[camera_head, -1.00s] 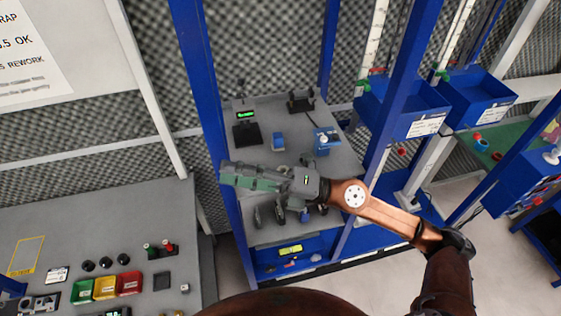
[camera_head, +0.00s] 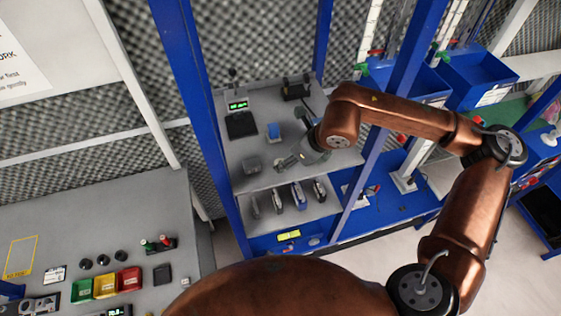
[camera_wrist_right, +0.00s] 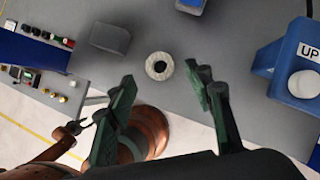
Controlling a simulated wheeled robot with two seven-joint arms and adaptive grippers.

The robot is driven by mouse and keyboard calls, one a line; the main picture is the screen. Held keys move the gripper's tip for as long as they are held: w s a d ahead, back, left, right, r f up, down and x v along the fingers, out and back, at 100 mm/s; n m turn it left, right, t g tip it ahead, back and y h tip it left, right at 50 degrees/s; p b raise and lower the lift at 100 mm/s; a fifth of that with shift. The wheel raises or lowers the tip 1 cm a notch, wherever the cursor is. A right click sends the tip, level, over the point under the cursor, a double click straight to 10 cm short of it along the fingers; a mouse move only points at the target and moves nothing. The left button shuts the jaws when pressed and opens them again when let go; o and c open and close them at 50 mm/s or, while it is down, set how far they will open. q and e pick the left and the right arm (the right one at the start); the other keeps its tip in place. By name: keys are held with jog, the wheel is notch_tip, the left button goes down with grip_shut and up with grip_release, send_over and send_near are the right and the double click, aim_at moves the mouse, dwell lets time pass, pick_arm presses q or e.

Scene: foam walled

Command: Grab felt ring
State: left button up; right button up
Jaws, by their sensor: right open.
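The felt ring (camera_wrist_right: 159,66) is a small pale grey ring with a dark hole, lying flat on the grey shelf (camera_wrist_right: 155,25) in the right wrist view. My right gripper (camera_wrist_right: 165,92) is open and empty, its two green fingers apart. In that view the ring shows beyond the fingertips, between the lines of the two fingers. In the head view my right gripper (camera_head: 290,160) hangs low over the front part of the shelf, and I cannot clearly make out the ring there.
A grey block (camera_wrist_right: 110,38) stands left of the ring. A blue box with an "UP" label (camera_wrist_right: 290,70) stands to the right. A small blue item (camera_head: 273,131) and a device with a green display (camera_head: 239,118) are farther back. Blue posts (camera_head: 183,80) frame the shelf.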

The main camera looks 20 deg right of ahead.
jog(key=p+x, duration=0.1)
jog(key=x, duration=0.2)
jog(key=shift+w+a+f, duration=0.1)
jog(key=shift+w+a, duration=0.05)
jog(key=shift+w+f, duration=0.15)
jog(key=shift+f, duration=0.1)
pick_arm(q)
jog(key=shift+w+r, duration=0.3)
jog(key=shift+r, duration=0.25)
jog(key=shift+w+r, duration=0.3)
jog(key=shift+r, duration=0.2)
pick_arm(e)
jog(key=shift+c, duration=0.4)
pick_arm(q)
jog(key=shift+s, duration=0.15)
pick_arm(e)
jog(key=c, duration=0.8)
